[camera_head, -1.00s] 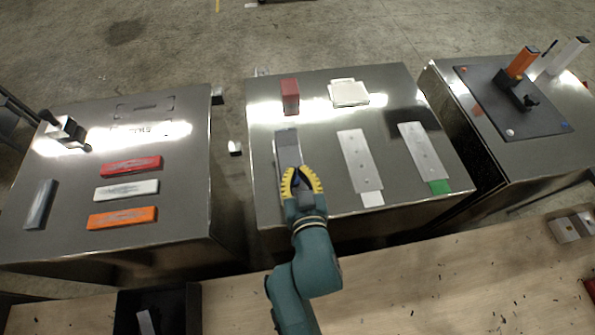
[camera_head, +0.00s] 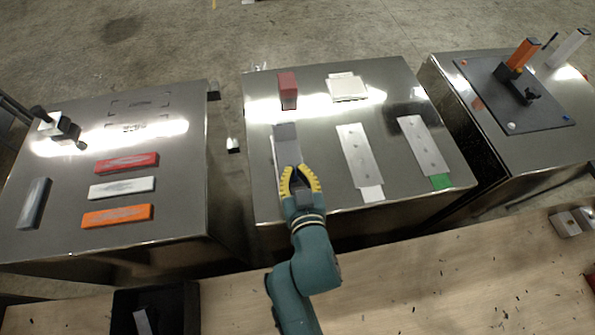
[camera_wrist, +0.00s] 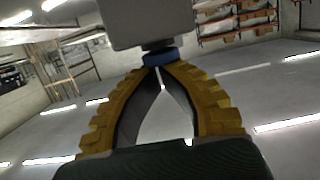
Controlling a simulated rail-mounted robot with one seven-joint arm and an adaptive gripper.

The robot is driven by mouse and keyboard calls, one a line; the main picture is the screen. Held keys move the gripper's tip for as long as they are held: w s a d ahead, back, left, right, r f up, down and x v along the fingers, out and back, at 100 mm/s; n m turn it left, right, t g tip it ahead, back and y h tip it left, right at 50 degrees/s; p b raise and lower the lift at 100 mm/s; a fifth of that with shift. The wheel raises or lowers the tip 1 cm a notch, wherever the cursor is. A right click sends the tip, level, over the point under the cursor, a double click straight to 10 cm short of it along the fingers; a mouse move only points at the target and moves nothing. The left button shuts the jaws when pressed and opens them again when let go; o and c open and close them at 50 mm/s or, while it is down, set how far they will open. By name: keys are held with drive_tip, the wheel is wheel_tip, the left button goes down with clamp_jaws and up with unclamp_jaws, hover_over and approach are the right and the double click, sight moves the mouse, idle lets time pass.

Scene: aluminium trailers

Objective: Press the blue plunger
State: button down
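The blue plunger (camera_wrist: 160,57) shows in the wrist view as a short blue piece under a grey block, at the tips of my gripper (camera_wrist: 160,69). The fingertips are drawn together, with an open gap between the fingers lower down. They touch or nearly touch the blue piece; I cannot tell which. In the head view my gripper (camera_head: 299,172) is at the near end of a long grey holder (camera_head: 287,150) with a dark grey far end, on the middle metal table. The plunger is hidden there by the gripper.
The middle table (camera_head: 320,125) also holds a red block (camera_head: 287,90), a white pad (camera_head: 347,87) and two grey plates, one with a white end (camera_head: 371,193), one with a green end (camera_head: 440,181). The left table bears red, white and orange bars (camera_head: 117,215).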

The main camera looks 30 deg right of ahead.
sight(296, 177)
wheel_tip(296, 177, up, 5)
drive_tip(key=p, duration=0.4)
drive_tip(key=shift+s, duration=0.15)
drive_tip(key=f+b+v, duration=0.1)
drive_tip(key=b+v, duration=0.2)
drive_tip(key=v, duration=0.6)
drive_tip(key=shift+s+a, duration=0.2)
drive_tip(key=shift+s, duration=0.1)
drive_tip(key=shift+r, duration=0.15)
